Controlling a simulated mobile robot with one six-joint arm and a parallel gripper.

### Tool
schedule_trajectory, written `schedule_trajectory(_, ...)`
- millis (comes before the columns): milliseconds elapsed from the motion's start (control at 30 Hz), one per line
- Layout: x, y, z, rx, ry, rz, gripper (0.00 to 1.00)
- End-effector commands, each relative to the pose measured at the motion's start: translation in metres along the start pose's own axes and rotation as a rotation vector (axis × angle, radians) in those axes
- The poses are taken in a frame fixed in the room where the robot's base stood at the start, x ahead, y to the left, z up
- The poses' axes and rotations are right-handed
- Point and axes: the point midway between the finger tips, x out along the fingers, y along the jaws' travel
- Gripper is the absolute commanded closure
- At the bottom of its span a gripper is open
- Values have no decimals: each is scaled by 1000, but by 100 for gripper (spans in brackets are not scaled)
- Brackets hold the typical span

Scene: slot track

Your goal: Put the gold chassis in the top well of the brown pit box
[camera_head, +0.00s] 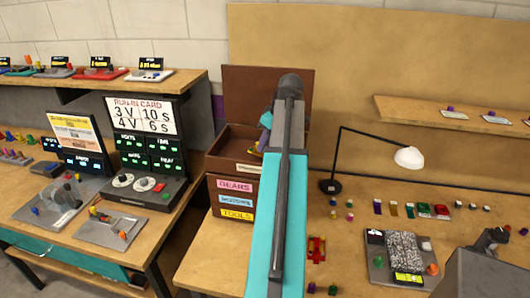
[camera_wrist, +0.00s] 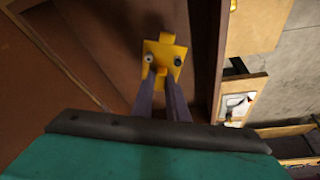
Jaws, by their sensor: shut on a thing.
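The gold chassis (camera_wrist: 163,50) is pinched between the fingertips of my gripper (camera_wrist: 161,82) in the wrist view. My gripper (camera_head: 262,144) is at the right side of that well, partly hidden by my arm. Only a yellow sliver of the chassis shows there.
Drawers labelled gears, motors and tools (camera_head: 236,200) sit under the well. A black desk lamp (camera_head: 332,184) stands right of the box. Several small coloured parts and a grey tray (camera_head: 378,270) lie on the right bench. A run-in card station (camera_head: 145,150) stands left.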

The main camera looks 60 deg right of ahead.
Motion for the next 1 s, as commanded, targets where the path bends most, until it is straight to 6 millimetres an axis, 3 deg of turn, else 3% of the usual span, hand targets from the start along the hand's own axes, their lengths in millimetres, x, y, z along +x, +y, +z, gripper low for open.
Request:
schedule_trajectory(500, 32, 0, 14, 1, 0, 0, 100)
schedule_trajectory(967, 36, 1, 17, 2, 0, 1, 100)
schedule_trajectory(1000, 36, 1, 17, 2, 0, 1, 83)
